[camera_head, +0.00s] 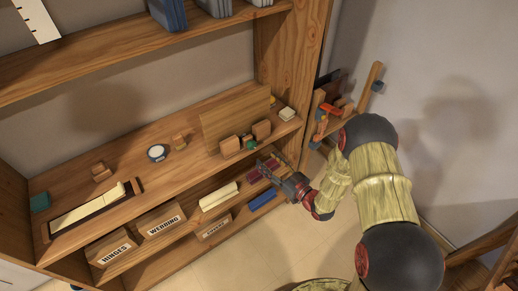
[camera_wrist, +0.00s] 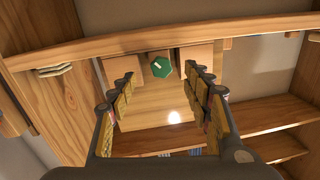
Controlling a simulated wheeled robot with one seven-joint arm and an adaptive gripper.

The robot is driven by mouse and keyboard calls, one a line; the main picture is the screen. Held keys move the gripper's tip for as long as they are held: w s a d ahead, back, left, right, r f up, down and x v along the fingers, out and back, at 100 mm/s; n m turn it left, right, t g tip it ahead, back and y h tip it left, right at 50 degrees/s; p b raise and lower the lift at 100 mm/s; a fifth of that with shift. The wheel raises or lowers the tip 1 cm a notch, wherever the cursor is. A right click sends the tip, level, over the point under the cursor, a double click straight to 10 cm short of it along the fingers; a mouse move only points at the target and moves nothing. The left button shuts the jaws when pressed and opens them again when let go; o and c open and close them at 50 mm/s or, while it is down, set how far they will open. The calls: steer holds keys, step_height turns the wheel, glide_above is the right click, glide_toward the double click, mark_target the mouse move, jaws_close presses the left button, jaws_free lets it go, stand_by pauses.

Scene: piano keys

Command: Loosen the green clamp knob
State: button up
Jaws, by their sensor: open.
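The green clamp knob (camera_wrist: 161,67) shows in the wrist view at the upper middle, between two wooden blocks and with a pale mark on its face. It also shows small in the head view (camera_head: 250,143), in front of an upright wooden board (camera_head: 235,119) on the shelf. My gripper (camera_wrist: 163,78) is open, with one finger on each side of the knob in the wrist view. In the head view my gripper (camera_head: 269,168) is near the shelf's front edge, below and to the right of the knob. I cannot tell the exact gap; nothing is between the fingers.
Wooden blocks (camera_head: 229,146) flank the knob. A round white dial (camera_head: 158,152), a small block (camera_head: 102,171) and a tray (camera_head: 127,188) sit farther left on the shelf. A wooden rack (camera_head: 372,83) stands right.

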mark_target(254, 147)
steer(key=x, duration=0.5)
steer(key=r+b+x, duration=0.1)
steer(key=x, duration=0.1)
steer(key=shift+w+a, duration=0.3)
steer(key=shift+w, duration=0.05)
steer(key=shift+c, duration=1.1)
steer(key=c, duration=0.9)
